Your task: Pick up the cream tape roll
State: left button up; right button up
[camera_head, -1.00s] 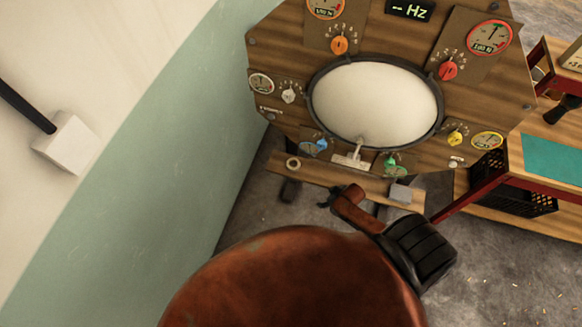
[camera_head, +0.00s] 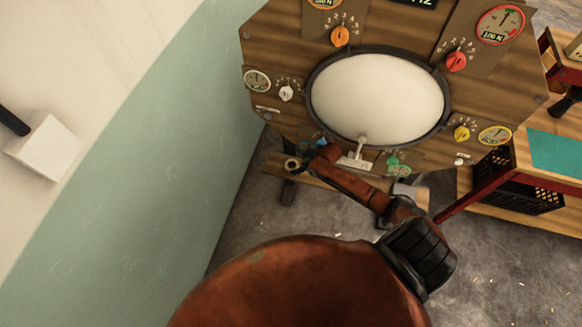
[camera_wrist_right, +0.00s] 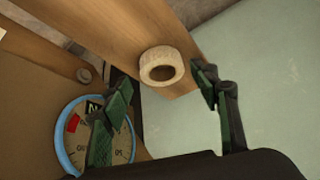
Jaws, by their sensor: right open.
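The cream tape roll (camera_wrist_right: 162,66) lies on a wooden ledge in the right wrist view, its hole facing the camera. In the head view the tape roll (camera_head: 292,164) is small, near the left end of the ledge below the drum panel. My right gripper (camera_wrist_right: 165,97) is open and empty, its green-padded fingers apart with the roll ahead and between them. In the head view the right gripper (camera_head: 312,166) is close to the right of the roll, its fingers partly hidden by my own arm. My left gripper is not in view.
The wooden panel (camera_head: 280,55) with a round white drum head (camera_head: 375,97), knobs and dials rises behind the ledge (camera_head: 317,182). A green-white wall (camera_head: 170,150) is close on the left. A bench with a black crate (camera_head: 530,197) stands at the right.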

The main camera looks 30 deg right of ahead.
jog(key=shift+w+a, duration=0.2)
jog(key=shift+w, duration=0.35)
jog(key=b+x, duration=0.2)
jog(key=x, duration=0.3)
jog(key=shift+w+a, duration=0.1)
jog(key=shift+w, duration=0.05)
jog(key=c, duration=0.9)
jog(key=shift+c, duration=0.2)
